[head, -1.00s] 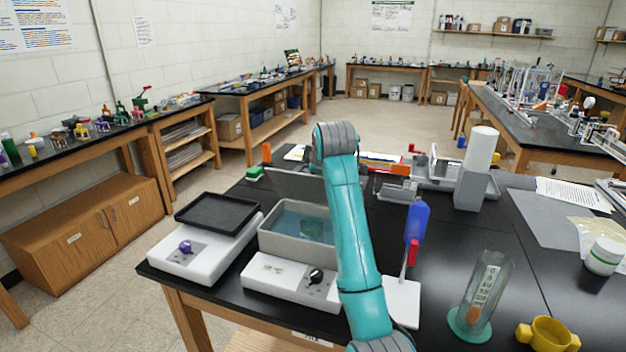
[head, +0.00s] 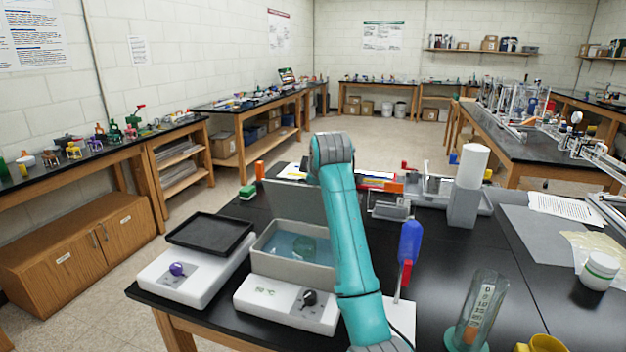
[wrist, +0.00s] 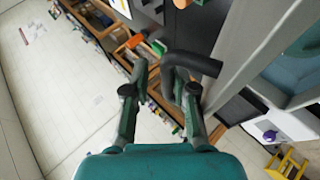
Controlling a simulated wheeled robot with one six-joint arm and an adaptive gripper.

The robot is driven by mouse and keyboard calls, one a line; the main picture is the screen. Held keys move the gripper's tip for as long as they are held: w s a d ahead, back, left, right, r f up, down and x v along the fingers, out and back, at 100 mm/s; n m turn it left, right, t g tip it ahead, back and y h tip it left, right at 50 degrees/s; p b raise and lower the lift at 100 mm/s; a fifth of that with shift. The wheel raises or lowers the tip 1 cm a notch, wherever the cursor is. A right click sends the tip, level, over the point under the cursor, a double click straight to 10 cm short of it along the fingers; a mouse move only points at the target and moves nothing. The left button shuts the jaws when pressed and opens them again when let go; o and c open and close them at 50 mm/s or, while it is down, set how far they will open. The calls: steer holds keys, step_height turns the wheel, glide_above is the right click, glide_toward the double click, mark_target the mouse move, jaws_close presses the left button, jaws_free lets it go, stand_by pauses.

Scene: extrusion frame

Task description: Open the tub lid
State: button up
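The grey tub (head: 270,262) stands near the left front of the black table, holding bluish water. Its grey lid (head: 285,192) stands raised along the far side of the tub, partly hidden by my arm, so the mouth is uncovered. In the wrist view, a black looped handle (wrist: 208,64) projects from a long grey panel, seemingly the lid. My gripper (wrist: 166,76) has its two fingers apart around the handle's loop, the right finger close to it. I cannot tell whether they touch. In the head view the fingers are hidden behind my arm.
A white control unit (head: 270,306) sits before the tub. A white unit with a black tray (head: 210,234) is at its left. A blue and red tool (head: 410,245), a clear cylinder (head: 485,300) and a white upright roll (head: 472,166) stand to the right.

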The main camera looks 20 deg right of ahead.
steer(key=shift+w+d+f, duration=0.1)
steer(key=shift+d+f, duration=0.2)
steer(key=shift+f, duration=0.2)
steer(key=v, duration=1.2)
steer(key=shift+a+r, duration=0.2)
steer(key=shift+r, duration=0.45)
